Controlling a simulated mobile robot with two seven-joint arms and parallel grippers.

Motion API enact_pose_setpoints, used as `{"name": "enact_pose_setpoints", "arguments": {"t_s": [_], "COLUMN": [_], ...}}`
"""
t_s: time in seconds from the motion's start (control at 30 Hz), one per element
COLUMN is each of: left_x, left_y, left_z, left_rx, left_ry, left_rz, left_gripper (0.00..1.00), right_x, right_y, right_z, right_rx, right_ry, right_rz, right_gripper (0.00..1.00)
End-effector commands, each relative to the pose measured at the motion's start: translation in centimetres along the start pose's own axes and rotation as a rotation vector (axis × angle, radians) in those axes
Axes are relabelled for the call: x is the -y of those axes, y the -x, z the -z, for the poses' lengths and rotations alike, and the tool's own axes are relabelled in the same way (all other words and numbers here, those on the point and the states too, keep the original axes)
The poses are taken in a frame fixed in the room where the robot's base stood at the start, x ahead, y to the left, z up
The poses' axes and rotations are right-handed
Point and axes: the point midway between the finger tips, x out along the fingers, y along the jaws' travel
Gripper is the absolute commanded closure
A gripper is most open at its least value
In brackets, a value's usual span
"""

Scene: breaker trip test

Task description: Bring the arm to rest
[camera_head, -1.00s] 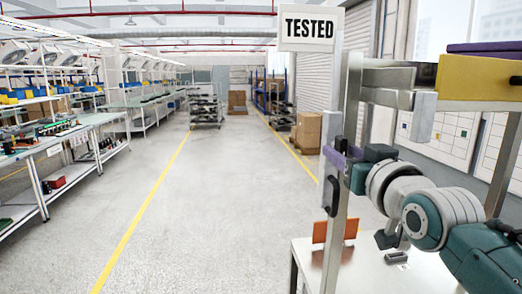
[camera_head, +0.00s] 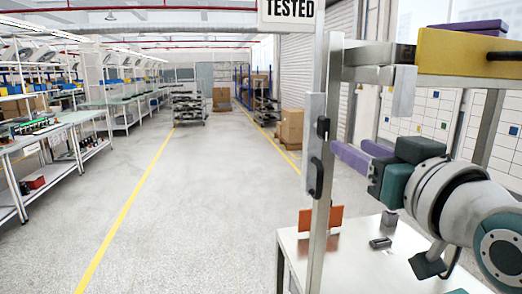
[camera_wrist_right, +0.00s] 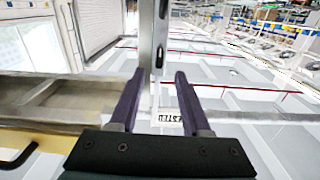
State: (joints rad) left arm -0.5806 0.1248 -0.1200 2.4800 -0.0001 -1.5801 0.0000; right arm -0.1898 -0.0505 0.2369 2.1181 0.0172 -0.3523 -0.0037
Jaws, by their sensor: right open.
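My right gripper (camera_head: 350,147) has two purple fingers, spread apart and empty. It sits just right of an upright metal post (camera_head: 318,230) that carries a grey plate with black fittings (camera_head: 315,178). The fingers point left toward the post. In the right wrist view the open fingers (camera_wrist_right: 160,74) show with the post seen between and beyond their tips. Whether a fingertip touches the post, I cannot tell. My right arm comes in from the right edge. My left gripper is not in view.
A metal table (camera_head: 345,268) below holds an orange bracket (camera_head: 322,217) and a small grey part (camera_head: 381,243). A yellow box (camera_head: 465,52) sits on the frame above my arm. A TESTED sign (camera_head: 290,10) tops the frame. Open floor (camera_head: 200,220) lies left.

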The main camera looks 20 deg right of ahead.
Motion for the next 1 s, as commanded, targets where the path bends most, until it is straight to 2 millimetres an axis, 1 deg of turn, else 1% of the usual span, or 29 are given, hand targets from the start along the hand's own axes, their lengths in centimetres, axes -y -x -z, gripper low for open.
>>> {"name": "enact_pose_setpoints", "arguments": {"t_s": [0.47, 0.57, 0.63, 0.67, 0.7, 0.77, 0.8, 0.87, 0.9, 0.97, 1.0], "left_x": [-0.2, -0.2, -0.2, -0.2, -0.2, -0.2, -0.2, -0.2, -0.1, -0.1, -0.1], "left_y": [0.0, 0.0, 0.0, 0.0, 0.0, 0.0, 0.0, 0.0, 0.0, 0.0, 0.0], "left_z": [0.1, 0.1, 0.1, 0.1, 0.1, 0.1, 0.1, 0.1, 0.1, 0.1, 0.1], "left_rx": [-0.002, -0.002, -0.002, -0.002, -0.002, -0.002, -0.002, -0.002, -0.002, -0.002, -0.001], "left_ry": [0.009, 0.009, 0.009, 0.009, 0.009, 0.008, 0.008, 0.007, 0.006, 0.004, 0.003], "left_rz": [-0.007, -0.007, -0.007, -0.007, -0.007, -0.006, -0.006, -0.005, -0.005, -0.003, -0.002], "left_gripper": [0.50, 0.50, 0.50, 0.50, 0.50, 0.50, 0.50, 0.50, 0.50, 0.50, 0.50], "right_x": [0.0, 0.6, 1.6, 2.1, 2.9, 4.0, 4.6, 5.2, 5.5, 5.6, 5.6], "right_y": [0.1, 0.6, 1.6, 2.4, 3.7, 6.3, 8.4, 11.7, 14.0, 17.4, 19.7], "right_z": [-0.1, -1.3, -3.4, -4.7, -6.5, -9.4, -11.2, -13.6, -14.8, -16.3, -17.1], "right_rx": [0.004, 0.063, 0.169, 0.232, 0.328, 0.486, 0.593, 0.747, 0.842, 0.977, 1.063], "right_ry": [0.001, 0.013, 0.033, 0.045, 0.064, 0.098, 0.123, 0.160, 0.185, 0.221, 0.247], "right_rz": [0.001, 0.021, 0.054, 0.072, 0.100, 0.144, 0.172, 0.210, 0.233, 0.264, 0.283], "right_gripper": [0.53, 0.53, 0.53, 0.53, 0.53, 0.53, 0.53, 0.53, 0.53, 0.53, 0.53]}}
